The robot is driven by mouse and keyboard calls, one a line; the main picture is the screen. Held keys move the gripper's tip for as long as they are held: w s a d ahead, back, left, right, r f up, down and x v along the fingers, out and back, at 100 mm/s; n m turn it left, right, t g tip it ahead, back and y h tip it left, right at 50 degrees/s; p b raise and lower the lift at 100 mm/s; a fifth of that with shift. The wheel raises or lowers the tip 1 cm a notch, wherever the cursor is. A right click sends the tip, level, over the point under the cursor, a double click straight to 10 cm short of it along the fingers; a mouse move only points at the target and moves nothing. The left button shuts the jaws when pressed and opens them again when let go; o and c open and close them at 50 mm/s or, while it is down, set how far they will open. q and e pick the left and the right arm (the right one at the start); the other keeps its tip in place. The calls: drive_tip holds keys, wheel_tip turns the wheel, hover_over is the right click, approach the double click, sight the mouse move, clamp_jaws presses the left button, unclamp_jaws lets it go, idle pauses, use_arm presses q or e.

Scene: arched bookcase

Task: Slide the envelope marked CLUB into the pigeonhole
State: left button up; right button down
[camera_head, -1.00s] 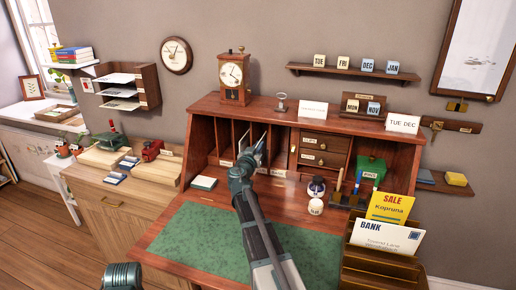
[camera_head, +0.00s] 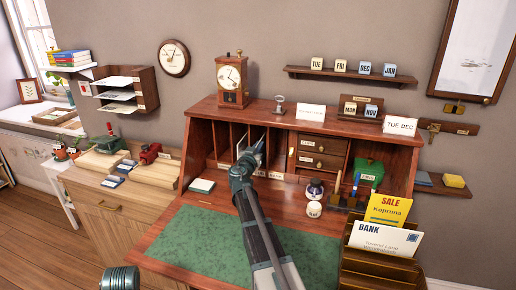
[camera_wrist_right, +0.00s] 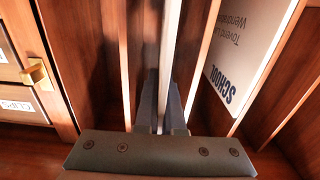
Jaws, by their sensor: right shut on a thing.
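My right gripper (camera_head: 255,155) reaches into the row of upright pigeonholes (camera_head: 221,136) in the desk. In the right wrist view my right gripper (camera_wrist_right: 162,112) is shut on a thin white envelope (camera_wrist_right: 171,45), seen edge-on between upright wooden dividers. Its marking is hidden, so I cannot read CLUB on it. An envelope marked SCHOOL (camera_wrist_right: 240,55) stands in a slot to the right in the wrist view. My left gripper is not in view; only part of my left arm shows at the bottom left.
A rack at the front right holds the BANK envelope (camera_head: 385,240) and the yellow SALE envelope (camera_head: 389,210). Ink bottles (camera_head: 314,190) stand right of my arm, near small drawers (camera_head: 322,153). The green desk mat (camera_head: 200,245) is clear apart from my arm.

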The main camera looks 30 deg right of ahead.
drive_tip(key=shift+x, duration=1.05)
drive_tip(key=c, duration=1)
unclamp_jaws()
drive_tip(key=shift+o, duration=0.2)
drive_tip(key=shift+s+a, duration=0.1)
drive_tip(key=v, duration=1.3)
drive_tip(key=shift+s+a, duration=0.25)
drive_tip(key=s+a+f+n+g+y+p, duration=0.1)
drive_tip(key=s+a+n+g+y+p, duration=0.3)
drive_tip(key=s+a, duration=0.5)
drive_tip(key=s+a+n+g+y+p, duration=0.4)
drive_tip(key=s+a+p, duration=0.4)
drive_tip(key=a, duration=0.7)
drive_tip(key=s+a+f+n+g+y+p, duration=0.1)
drive_tip(key=s+a+n+g+y+p, duration=0.2)
drive_tip(key=s+a+p, duration=0.4)
drive_tip(key=s+a+n+y, duration=0.1)
drive_tip(key=s+a+n, duration=0.1)
drive_tip(key=a, duration=0.3)
drive_tip(key=shift+s+a+f+n+g+y, duration=0.25)
drive_tip(key=shift+s+f+n+g+y, duration=0.1)
drive_tip(key=shift+s+n+g, duration=0.1)
